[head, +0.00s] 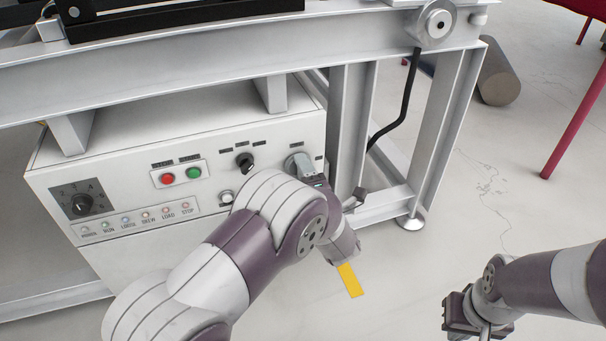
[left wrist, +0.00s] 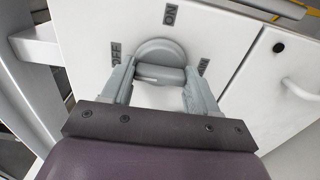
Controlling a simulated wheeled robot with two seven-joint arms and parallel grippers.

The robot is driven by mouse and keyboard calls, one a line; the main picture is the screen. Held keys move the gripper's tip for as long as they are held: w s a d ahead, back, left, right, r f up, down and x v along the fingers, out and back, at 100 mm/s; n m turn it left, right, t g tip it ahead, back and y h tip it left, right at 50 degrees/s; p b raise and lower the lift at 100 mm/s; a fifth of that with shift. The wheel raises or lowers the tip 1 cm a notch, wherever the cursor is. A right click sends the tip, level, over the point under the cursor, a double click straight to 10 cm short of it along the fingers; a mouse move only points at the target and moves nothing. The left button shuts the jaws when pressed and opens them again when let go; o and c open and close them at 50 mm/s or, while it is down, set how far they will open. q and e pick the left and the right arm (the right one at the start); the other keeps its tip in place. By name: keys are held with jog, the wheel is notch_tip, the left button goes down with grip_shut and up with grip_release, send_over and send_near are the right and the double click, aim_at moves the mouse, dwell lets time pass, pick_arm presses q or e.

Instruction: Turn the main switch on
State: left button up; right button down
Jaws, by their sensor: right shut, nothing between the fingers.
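The main switch (head: 298,164) is a round grey rotary knob with a bar handle at the right end of the white control panel. In the left wrist view the knob (left wrist: 160,55) has the labels OFF at its left, ON above and MAIN at its right. Its bar handle lies crosswise in that picture, towards OFF. My left gripper (left wrist: 161,82) is at the knob with its fingers apart, one on each side of the handle; firm contact cannot be told. My right gripper (head: 478,316) is shut and empty, low at the right, away from the panel.
The control panel (head: 110,160) also carries red (head: 168,179) and green (head: 194,173) buttons, a black selector (head: 244,160), a numbered dial (head: 81,204) and a row of small lamps. Grey frame beams (head: 200,55) run above it. A yellow strip (head: 350,280) shows below my left wrist. The floor to the right is mostly clear.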

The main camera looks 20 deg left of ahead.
pick_arm(q)
jog(key=m+p, duration=1.5)
jog(key=m, duration=0.2)
jog(key=shift+m, duration=0.4)
dwell(0.6)
jog(key=o, duration=1)
jog(key=shift+o, duration=0.2)
